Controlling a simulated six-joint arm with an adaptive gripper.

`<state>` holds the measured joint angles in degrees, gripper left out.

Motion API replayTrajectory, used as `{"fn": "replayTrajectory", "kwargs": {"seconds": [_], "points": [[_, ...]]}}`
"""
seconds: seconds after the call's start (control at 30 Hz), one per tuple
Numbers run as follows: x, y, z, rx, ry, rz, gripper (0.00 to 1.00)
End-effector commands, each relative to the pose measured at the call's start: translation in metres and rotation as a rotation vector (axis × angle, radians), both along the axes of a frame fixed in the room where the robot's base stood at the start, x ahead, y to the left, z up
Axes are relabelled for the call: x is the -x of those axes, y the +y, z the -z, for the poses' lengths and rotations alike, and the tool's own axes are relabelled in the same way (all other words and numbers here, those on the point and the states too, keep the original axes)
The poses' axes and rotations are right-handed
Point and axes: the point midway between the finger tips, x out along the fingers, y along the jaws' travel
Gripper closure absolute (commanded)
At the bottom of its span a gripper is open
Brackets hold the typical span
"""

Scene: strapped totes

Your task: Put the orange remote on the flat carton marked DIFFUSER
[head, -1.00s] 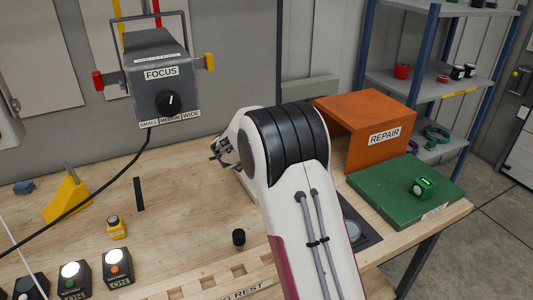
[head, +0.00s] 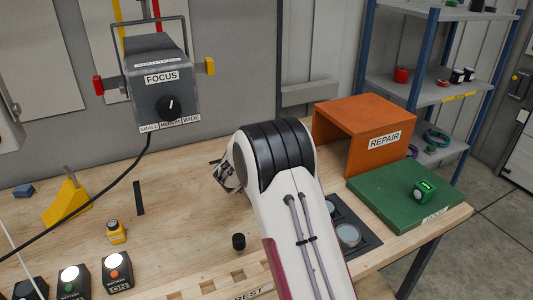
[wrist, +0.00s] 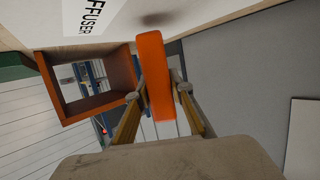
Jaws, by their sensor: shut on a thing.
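The orange remote (wrist: 154,75) is held between the two fingers of my gripper (wrist: 158,93) in the wrist view. A pale surface with a white label reading "FFUSER" (wrist: 92,15) runs along the top of that view, and looks like the carton marked DIFFUSER. A dark shadow lies on it near the remote's end, and I see no clear contact between them. In the head view my gripper (head: 226,177) shows only partly behind my arm. The remote and the carton are hidden there.
The orange REPAIR box (head: 365,130) stands at the back right, open at the front. Beside it is a green flat box (head: 385,205) with a small green device (head: 424,191) on top. The bench's left middle is mostly clear.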

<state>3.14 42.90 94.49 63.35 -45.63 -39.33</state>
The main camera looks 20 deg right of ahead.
Motion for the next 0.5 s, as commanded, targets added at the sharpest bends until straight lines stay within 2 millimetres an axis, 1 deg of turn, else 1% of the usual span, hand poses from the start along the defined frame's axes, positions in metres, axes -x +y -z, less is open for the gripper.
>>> {"fn": "replayTrajectory", "kwargs": {"seconds": [0.03, 0.17, 0.5], "points": [[0.0000, 0.0000, 0.0065, 0.001, 0.003, -0.001, 1.00], [0.0000, 0.0001, 0.0143, 0.000, 0.000, 0.000, 1.00], [-0.0001, 0.0002, 0.0155, 0.000, -0.001, -0.001, 1.00]]}}
